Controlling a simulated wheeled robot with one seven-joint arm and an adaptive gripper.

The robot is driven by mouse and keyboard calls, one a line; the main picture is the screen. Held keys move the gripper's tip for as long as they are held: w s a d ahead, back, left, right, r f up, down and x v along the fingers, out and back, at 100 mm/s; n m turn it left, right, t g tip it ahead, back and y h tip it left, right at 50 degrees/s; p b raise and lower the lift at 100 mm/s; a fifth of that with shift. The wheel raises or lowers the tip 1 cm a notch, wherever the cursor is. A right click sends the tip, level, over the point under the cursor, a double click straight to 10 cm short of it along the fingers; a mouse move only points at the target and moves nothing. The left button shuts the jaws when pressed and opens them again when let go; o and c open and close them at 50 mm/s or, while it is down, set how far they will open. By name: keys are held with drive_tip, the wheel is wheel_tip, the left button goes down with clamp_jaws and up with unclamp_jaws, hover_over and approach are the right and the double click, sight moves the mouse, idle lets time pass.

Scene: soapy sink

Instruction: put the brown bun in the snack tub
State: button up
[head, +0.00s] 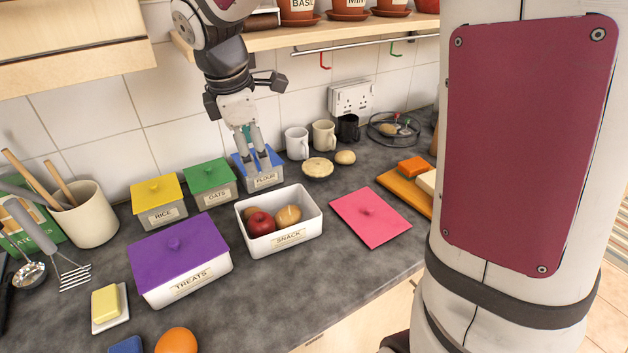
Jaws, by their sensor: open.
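The white snack tub (283,246) stands open on the counter, its label facing me. Inside it are a red apple (261,224), a rounded golden-brown item (288,215) that looks like a bun, and another brownish item partly hidden behind the apple. Another small round tan item (345,157), also bun-like, lies on the counter behind the tub; I cannot tell for certain which is the brown bun. My gripper (253,170) points down, open and empty, in front of or over the blue-lidded flour tub (265,181), behind the snack tub.
A pie (318,168) sits beside the tan item, near several mugs. The purple-lidded treats tub (188,285) stands left of the snack tub; a pink lid (370,217) lies flat to its right. Rice (161,215) and oats (213,195) tubs stand behind.

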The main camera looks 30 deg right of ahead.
drive_tip(key=s+r+m+t+y, duration=0.1)
drive_tip(key=s+r+m+t, duration=0.1)
drive_tip(key=s+m, duration=0.5)
drive_tip(key=s+d+r+m+t+y, duration=0.1)
drive_tip(key=s+r+m, duration=0.3)
drive_tip(key=s+m, duration=0.4)
drive_tip(key=s, duration=0.7)
drive_tip(key=shift+d+m+t, duration=0.15)
drive_tip(key=shift+m+t, duration=0.15)
drive_tip(key=shift+t, duration=0.1)
